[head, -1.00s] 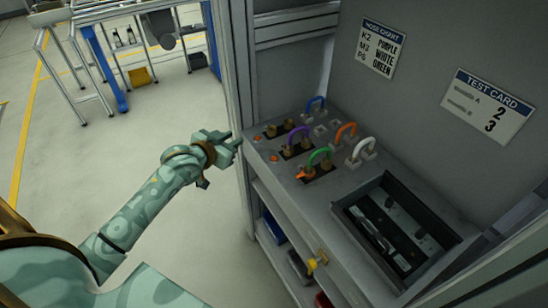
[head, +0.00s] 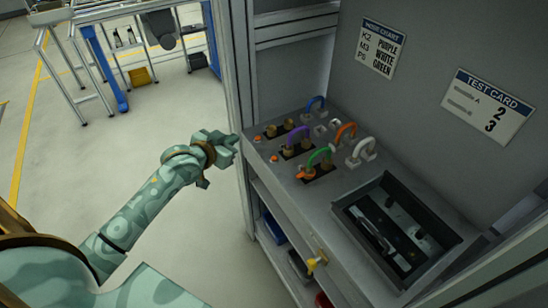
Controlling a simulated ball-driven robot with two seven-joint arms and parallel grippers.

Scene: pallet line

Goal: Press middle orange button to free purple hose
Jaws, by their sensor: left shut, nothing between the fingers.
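The purple hose (head: 298,133) arches over the grey bench panel, its ends at brass fittings. The middle orange button (head: 274,158) is a small round dot near the panel's left edge, in front of that hose. Other orange buttons show at the far corner (head: 258,138) and by the green hose (head: 300,175). My left gripper (head: 234,143) is shut and empty, just left of the panel's far left corner. It is apart from the middle button. My right gripper is not in view.
Blue (head: 316,102), green (head: 318,155), orange (head: 346,130) and white (head: 364,149) hoses also stand on the panel. A recessed black tray (head: 350,207) lies nearer. A grey upright post (head: 241,80) rises close to my left gripper. The hose chart (head: 382,48) hangs behind.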

